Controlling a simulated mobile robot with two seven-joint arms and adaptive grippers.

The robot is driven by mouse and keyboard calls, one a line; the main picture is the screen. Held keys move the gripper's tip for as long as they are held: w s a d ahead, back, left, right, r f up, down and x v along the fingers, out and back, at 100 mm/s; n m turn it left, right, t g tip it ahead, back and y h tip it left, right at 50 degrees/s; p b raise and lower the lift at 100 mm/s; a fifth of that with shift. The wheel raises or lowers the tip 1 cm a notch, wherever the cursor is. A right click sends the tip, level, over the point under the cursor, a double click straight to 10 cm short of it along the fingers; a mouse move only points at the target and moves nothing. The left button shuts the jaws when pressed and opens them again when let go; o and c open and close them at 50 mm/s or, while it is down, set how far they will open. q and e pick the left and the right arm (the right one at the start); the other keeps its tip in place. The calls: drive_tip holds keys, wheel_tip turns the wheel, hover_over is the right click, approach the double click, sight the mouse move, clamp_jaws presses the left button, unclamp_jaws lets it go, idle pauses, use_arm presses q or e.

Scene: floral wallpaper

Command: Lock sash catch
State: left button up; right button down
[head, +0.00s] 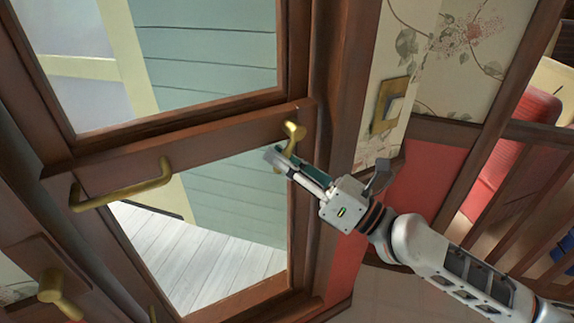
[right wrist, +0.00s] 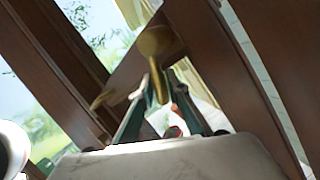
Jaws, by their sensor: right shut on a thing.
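The brass sash catch (head: 293,131) sits on the wooden rail of the glazed sash (head: 225,126), near its right end. My right gripper (head: 277,156) reaches in from the right and is shut on the lower part of the catch, its lever. In the right wrist view the catch's round brass head (right wrist: 154,42) stands above my fingers, and its lever (right wrist: 158,82) runs down between the two green fingers (right wrist: 157,95). The fingertips hide part of the lever in the head view. My left gripper is not in view.
A long brass handle (head: 122,190) is on the same rail to the left. A brass wall plate (head: 392,104) is on the floral wallpaper at right. A wooden railing (head: 520,180) and red chair (head: 515,150) stand further right.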

drive_tip(key=shift+a+r+m+t+b, duration=0.15)
drive_tip(key=shift+m+t+b, duration=0.15)
drive_tip(key=shift+m+t, duration=0.25)
drive_tip(key=c, duration=2.2)
unclamp_jaws()
drive_tip(key=shift+s, duration=0.15)
drive_tip(key=shift+v, duration=5.95)
